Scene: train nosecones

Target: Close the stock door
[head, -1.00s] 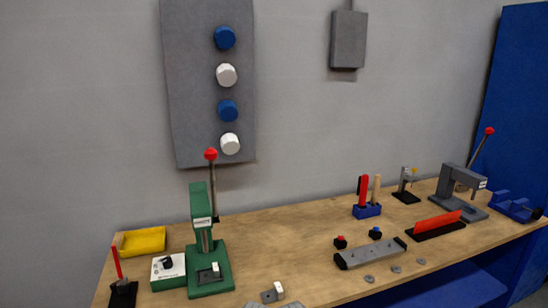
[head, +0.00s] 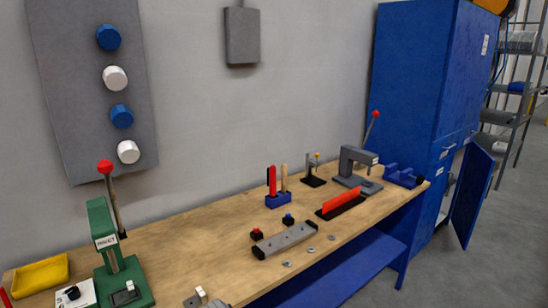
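A tall blue cabinet (head: 415,85) stands at the right end of the workbench in the head view. A blue door (head: 472,196) low on its right part stands swung open, away from the cabinet body. A light shelf or interior edge shows in the gap behind it. Handles show on the cabinet front just above the open door. Neither of my grippers is in the head view.
The wooden workbench (head: 228,225) runs along the wall, with a green press (head: 117,255), a grey press (head: 357,168) and small tools on it. Metal shelving (head: 515,110) stands behind the cabinet. Grey floor (head: 500,265) is clear at the right.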

